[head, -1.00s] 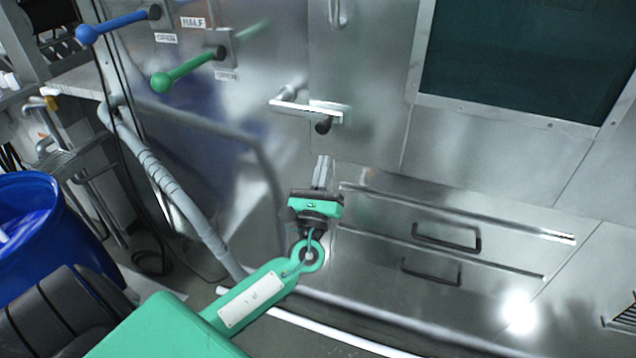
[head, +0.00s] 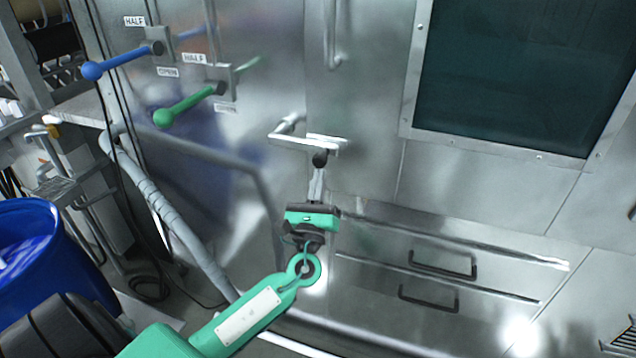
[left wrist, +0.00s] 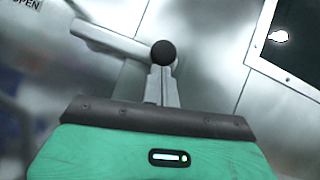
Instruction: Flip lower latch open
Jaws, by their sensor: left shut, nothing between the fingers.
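The latch (head: 300,142) is a silver lever handle on the steel door, with a dark round knob (head: 320,158) at its right end. The latch also shows in the left wrist view (left wrist: 108,38), with the dark knob (left wrist: 163,53) at its end. My left gripper (head: 317,172) is shut and empty, its fingers pointing up just below the knob. In the left wrist view its fingertips (left wrist: 161,70) overlap the knob's lower edge; I cannot tell whether they touch it. My right gripper is not in view.
A blue lever (head: 122,61) and a green lever (head: 188,105) stick out at upper left. A vertical handle (head: 333,35) is above the latch. A dark window (head: 520,75) is at right, drawer handles (head: 443,265) below. A blue barrel (head: 40,255) stands at left.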

